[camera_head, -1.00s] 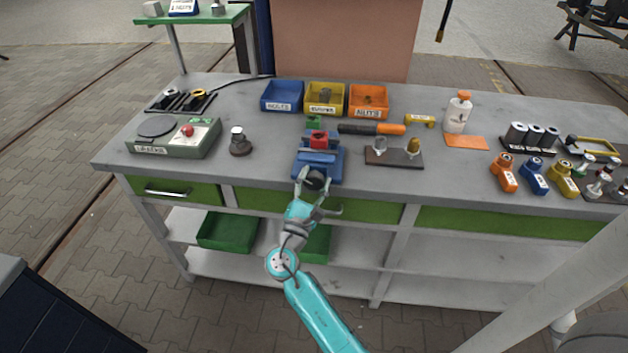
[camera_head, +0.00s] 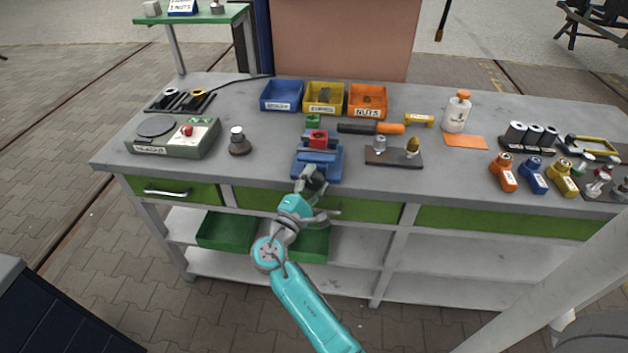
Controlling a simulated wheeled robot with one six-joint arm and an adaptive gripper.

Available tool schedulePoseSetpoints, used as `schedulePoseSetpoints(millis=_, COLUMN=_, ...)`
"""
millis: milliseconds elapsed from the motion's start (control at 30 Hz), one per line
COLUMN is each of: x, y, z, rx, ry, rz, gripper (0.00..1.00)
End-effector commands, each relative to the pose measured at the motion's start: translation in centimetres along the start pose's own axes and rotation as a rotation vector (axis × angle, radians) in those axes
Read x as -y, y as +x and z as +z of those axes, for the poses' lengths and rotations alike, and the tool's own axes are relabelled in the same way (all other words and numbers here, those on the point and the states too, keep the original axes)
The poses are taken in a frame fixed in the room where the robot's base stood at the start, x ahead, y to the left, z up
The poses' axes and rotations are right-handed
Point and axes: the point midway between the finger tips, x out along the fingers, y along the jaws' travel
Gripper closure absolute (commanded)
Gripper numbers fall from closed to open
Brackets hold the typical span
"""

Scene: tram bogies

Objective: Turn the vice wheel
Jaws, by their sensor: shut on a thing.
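The blue vice (camera_head: 319,160) stands at the front edge of the grey workbench, with a red block (camera_head: 318,139) at its jaws and a green piece (camera_head: 313,121) behind. Its dark wheel (camera_head: 314,181) is at the front, facing me, and is partly hidden by my gripper. My gripper (camera_head: 311,184) is shut on the vice wheel. My turquoise arm reaches up to it from below, in front of the bench.
Blue (camera_head: 282,96), yellow (camera_head: 324,97) and orange (camera_head: 367,100) bins stand behind the vice. A dark plate with two fittings (camera_head: 394,156) lies to its right, and a dark round-based part (camera_head: 239,142) stands to its left. Green drawers (camera_head: 372,211) lie below the bench top.

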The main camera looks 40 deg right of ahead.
Motion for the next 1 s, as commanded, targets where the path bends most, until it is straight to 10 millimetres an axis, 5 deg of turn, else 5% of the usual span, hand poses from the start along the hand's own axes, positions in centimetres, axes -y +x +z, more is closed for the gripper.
schedulePoseSetpoints(millis=333, x=0.1, y=0.0, z=0.0, rx=0.001, ry=0.001, rz=-0.002, gripper=0.80)
schedulePoseSetpoints(millis=367, x=0.1, y=0.0, z=0.0, rx=0.001, ry=0.001, rz=-0.002, gripper=0.41)
schedulePoseSetpoints(millis=467, x=0.1, y=0.0, z=0.0, rx=0.001, ry=0.001, rz=-0.002, gripper=0.20)
schedulePoseSetpoints(millis=800, x=0.0, y=-0.2, z=0.0, rx=0.000, ry=0.001, rz=-0.001, gripper=0.20)
schedulePoseSetpoints(millis=1000, x=0.0, y=-2.5, z=-0.1, rx=-0.004, ry=0.001, rz=0.000, gripper=0.20)
